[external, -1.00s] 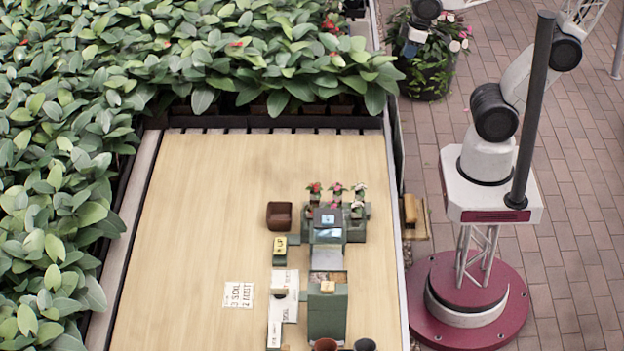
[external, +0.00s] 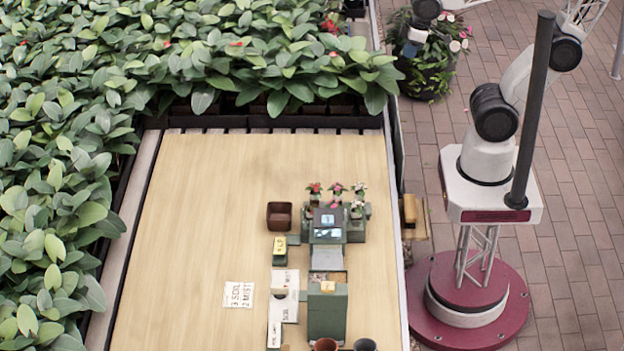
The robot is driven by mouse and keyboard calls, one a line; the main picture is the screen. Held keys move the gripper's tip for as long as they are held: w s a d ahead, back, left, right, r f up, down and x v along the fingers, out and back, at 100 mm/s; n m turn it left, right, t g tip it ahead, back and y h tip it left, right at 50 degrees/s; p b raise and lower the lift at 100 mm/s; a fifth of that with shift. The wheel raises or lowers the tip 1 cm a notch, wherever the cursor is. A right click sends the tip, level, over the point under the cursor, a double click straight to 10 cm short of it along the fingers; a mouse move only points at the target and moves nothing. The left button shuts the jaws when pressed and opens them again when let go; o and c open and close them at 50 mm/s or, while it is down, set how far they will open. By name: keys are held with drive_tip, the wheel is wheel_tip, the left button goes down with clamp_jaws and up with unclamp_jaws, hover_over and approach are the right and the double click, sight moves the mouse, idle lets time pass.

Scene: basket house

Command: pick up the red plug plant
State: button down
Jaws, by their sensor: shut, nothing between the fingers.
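The red plug plant (external: 314,189) is small, with red flowers and green leaves. It is the leftmost in a back row of three small potted plants on the green stand, and its pot is hard to make out. My gripper (external: 408,49) is small and partly lost against the leaves at the top, right of the table and over the planter's foliage. It is shut and empty, well apart from the red plug plant, which is lower and to the left.
A pink-flowered plant (external: 337,190) and another flowering plant (external: 359,190) stand close to its right. A brown square pot (external: 279,215) stands left of the stand. The wooden table's (external: 210,210) left half is mostly clear. Dense foliage (external: 200,60) borders its back.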

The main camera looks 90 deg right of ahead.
idle(0.4)
drive_tip(key=c, duration=0.7)
unclamp_jaws()
